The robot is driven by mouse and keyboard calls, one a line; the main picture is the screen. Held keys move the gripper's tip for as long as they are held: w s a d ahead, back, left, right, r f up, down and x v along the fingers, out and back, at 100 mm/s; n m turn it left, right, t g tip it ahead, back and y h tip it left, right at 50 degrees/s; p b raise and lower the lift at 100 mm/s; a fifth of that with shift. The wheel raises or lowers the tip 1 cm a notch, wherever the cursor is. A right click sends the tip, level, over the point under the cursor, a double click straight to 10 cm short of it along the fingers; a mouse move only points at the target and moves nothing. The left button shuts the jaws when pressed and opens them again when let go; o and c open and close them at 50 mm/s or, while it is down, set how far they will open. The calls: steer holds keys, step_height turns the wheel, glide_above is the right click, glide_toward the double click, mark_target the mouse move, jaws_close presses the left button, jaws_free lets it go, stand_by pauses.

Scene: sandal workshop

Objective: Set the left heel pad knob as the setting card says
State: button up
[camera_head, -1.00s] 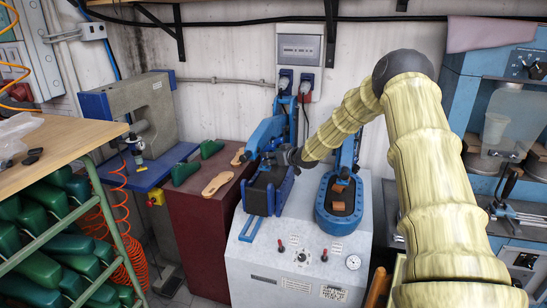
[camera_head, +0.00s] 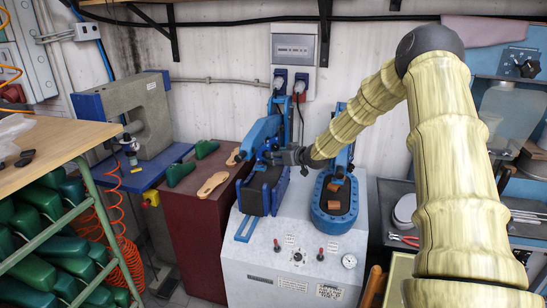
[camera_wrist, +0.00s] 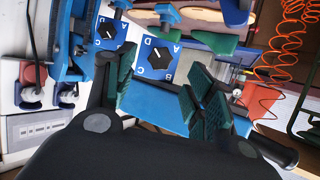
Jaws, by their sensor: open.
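Two blue dial plates with black knobs and white letters show in the wrist view. One knob (camera_wrist: 160,58) is in front of my open fingers, and the other knob (camera_wrist: 107,30) is up and left of it. I cannot tell which is the left heel pad knob. Each has a pale pointer mark; its exact setting is too small to read. My gripper (camera_wrist: 160,92) is open, with green ribbed pads and nothing between them. In the head view my gripper (camera_head: 289,157) is at the blue left press unit (camera_head: 259,190), which hides the dials. I cannot make out the setting card.
The grey machine (camera_head: 258,268) also carries a right blue unit (camera_head: 333,222), red-tipped levers and small labels. A dark red cabinet (camera_head: 202,240) with soles and green lasts stands left of it. A wooden table (camera_head: 60,140) is at far left. Wall sockets (camera_head: 289,77) are behind.

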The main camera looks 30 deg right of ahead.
steer(key=shift+v, duration=2.4)
steer(key=shift+d+f, duration=0.1)
steer(key=s+a+f+g, duration=0.2)
steer(key=s+a+f, duration=0.4)
steer(key=a+f, duration=0.3)
steer(key=s+a+f+g+y, duration=0.1)
steer(key=s+a+f+g, duration=0.1)
steer(key=s+a+f, duration=0.55)
steer(key=s+a+f+g, duration=0.2)
steer(key=s+a+f, duration=0.3)
steer(key=a+f, duration=0.55)
steer(key=s+a+f+g, duration=0.2)
steer(key=s+a+f, duration=0.1)
steer(key=s, duration=0.9)
steer(key=s+a+f+g+h, duration=0.1)
steer(key=s+a+f+g, duration=0.2)
steer(key=s, duration=0.9)
steer(key=s+a+f+g, duration=0.2)
steer(key=s+a+f, duration=0.2)
steer(key=s+f, duration=0.4)
steer(key=s, duration=0.3)
steer(key=shift+s+a+m+b, duration=0.2)
steer(key=shift+s+m+b, duration=0.1)
steer(key=shift+s+b, duration=0.1)
